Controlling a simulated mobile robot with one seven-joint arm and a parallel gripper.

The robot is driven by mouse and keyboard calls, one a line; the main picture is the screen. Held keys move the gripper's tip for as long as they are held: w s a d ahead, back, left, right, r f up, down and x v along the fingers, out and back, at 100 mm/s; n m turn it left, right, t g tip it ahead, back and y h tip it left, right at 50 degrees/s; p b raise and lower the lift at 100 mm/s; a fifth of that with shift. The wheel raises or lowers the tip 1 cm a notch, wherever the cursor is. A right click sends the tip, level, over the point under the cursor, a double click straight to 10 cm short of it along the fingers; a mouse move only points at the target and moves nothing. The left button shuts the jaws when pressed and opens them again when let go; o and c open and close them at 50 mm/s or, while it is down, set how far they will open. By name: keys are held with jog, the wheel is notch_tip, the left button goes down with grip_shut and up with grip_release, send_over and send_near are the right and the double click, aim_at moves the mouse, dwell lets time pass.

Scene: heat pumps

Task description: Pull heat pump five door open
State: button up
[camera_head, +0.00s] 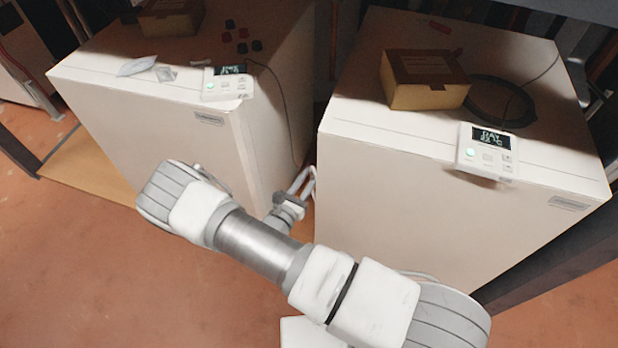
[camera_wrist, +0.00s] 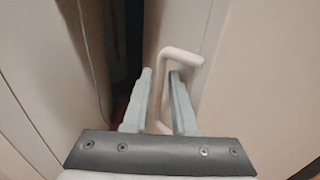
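A white, D-shaped door handle (camera_wrist: 181,54) stands out from a pale heat pump panel (camera_wrist: 240,80) in the wrist view. My gripper (camera_wrist: 161,72) is open, with its two grey fingers apart and the handle's long bar showing between them. The right finger hides part of the handle, and I cannot tell whether either finger touches it. In the head view, two white heat pumps stand side by side, one left (camera_head: 160,110) and one right (camera_head: 400,190). My arm crosses in front of both and hides much of the gripper area between them. No open door shows.
The left control panel (camera_head: 226,84) and right control panel (camera_head: 487,152) sit at the front top edges. A cardboard box (camera_head: 424,79) and a dark cable coil (camera_head: 500,100) lie on the right pump. A narrow dark gap separates the pumps. Reddish floor (camera_head: 80,250) is clear in front.

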grip_shut()
dwell(1.4)
